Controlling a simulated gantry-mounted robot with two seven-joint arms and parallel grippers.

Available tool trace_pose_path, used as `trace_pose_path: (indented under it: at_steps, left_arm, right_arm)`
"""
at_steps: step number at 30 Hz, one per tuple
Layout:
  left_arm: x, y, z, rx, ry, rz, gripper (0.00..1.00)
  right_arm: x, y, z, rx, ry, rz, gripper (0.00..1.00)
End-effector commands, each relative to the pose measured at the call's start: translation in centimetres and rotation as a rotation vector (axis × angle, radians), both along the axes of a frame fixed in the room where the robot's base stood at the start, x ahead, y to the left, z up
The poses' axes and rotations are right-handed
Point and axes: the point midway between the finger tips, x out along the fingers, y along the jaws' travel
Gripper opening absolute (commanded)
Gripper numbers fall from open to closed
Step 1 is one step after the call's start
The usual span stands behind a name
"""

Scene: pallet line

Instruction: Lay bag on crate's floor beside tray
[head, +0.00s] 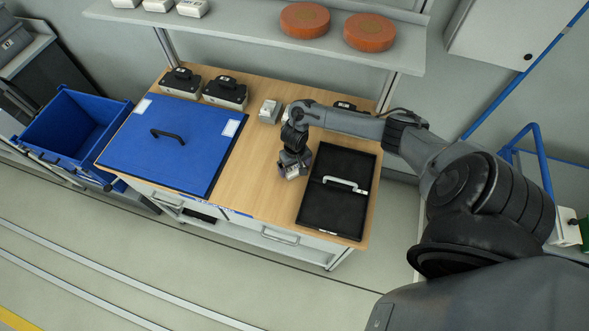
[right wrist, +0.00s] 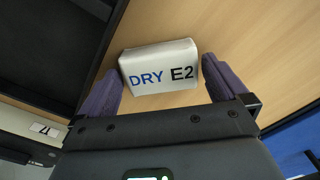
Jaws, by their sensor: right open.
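A small white bag (right wrist: 160,68) marked "DRY E2" lies on the wooden table. In the right wrist view it sits between the two purple fingers of my right gripper (right wrist: 163,85), which is open around it. In the head view my right gripper (head: 292,168) points down at the table, just left of a shallow black open container (head: 325,216) with a pale handle-like bar (head: 346,184) in it. A large blue panel (head: 172,150) with a black handle covers the table's left part. I cannot tell which of these is the crate or the tray. My left gripper is out of view.
Another small pale object (head: 269,111) stands behind my right gripper. Black cases (head: 225,92) stand along the table's back edge. A shelf (head: 262,28) with orange round items overhangs the back. An open blue bin (head: 70,125) is left of the table (head: 258,160).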

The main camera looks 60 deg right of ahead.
Motion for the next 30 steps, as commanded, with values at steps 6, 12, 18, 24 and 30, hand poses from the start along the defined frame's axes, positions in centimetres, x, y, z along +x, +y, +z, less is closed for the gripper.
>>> trace_pose_path:
  at_steps: [6,12,18,24,30]
  left_arm:
    - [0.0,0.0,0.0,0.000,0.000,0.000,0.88]
    - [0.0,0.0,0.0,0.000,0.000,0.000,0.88]
    - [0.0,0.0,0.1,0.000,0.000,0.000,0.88]
    - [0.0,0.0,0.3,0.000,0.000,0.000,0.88]
    - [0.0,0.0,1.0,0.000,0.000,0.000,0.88]
  right_arm:
    - [0.0,0.0,0.0,0.000,0.000,0.000,0.76]
    - [0.0,0.0,0.0,0.001,-0.001,0.000,0.59]
    - [0.0,0.0,0.2,0.000,-0.001,0.000,0.59]
    - [0.1,0.0,1.3,0.000,-0.001,0.000,0.59]
    - [0.1,-0.1,4.1,-0.001,-0.003,0.002,0.59]
